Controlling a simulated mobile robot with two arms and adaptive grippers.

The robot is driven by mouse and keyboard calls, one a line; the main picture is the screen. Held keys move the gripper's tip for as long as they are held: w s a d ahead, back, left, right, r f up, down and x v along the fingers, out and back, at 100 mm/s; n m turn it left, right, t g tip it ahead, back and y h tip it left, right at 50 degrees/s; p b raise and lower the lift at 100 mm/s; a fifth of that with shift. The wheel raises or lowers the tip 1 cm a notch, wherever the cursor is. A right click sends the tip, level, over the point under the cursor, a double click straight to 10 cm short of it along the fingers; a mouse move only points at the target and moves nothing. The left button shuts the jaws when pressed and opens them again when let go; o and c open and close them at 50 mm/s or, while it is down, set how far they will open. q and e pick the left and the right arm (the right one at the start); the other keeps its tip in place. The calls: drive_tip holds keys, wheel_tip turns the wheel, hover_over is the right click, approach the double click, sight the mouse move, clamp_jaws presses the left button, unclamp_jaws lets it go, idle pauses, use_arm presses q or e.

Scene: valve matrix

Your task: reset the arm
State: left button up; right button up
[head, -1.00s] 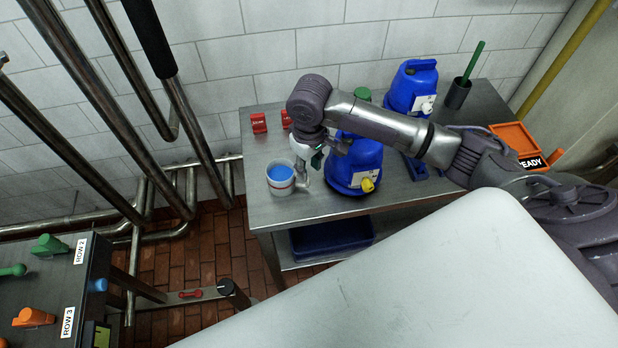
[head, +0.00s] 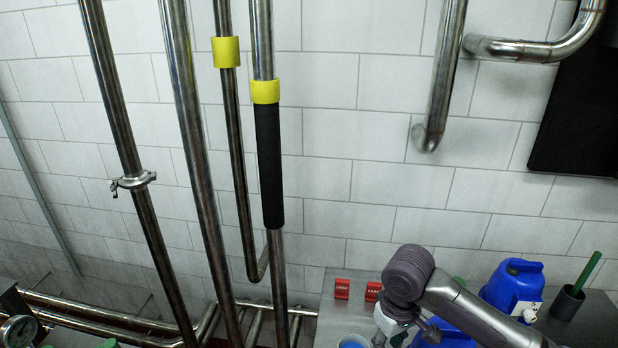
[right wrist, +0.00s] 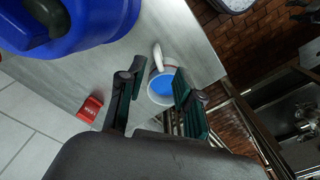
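My right arm comes in from the lower right of the head view, and its gripper (head: 398,334) points down at the bottom edge. In the right wrist view the right gripper (right wrist: 159,80) has its two dark green fingers spread apart. A light mug of blue liquid (right wrist: 162,86) shows in the gap beyond the fingers, standing on the steel table (right wrist: 200,48). Nothing is visibly clamped. The mug's rim also shows at the bottom of the head view (head: 353,342). My left gripper is in neither current view.
Blue jugs (head: 512,288) stand close to my right arm, and a dark cup with a green stick (head: 568,302) stands farther right. Two red tags (head: 342,288) sit by the wall. Vertical steel pipes (head: 200,180) rise at left; one has a black sleeve (head: 269,165).

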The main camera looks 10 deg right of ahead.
drive_tip(key=s+a+f+n+t+y, duration=0.1)
drive_tip(key=s+a+f+t+y, duration=0.15)
drive_tip(key=s+a+f, duration=0.5)
drive_tip(key=s+d+m+h, duration=0.3)
drive_tip(key=s+d, duration=0.4)
drive_tip(key=s, duration=0.6)
wheel_tip(320, 180, down, 30)
drive_tip(key=s+b, duration=0.2)
drive_tip(key=b, duration=0.1)
drive_tip(key=s+d+f+g+b, duration=0.1)
drive_tip(key=s+d+f+b, duration=0.1)
drive_tip(key=s+f, duration=1.4)
drive_tip(key=shift+d+f+n+g, duration=0.35)
drive_tip(key=shift+d+f+n, duration=0.05)
drive_tip(key=shift+d+f, duration=0.1)
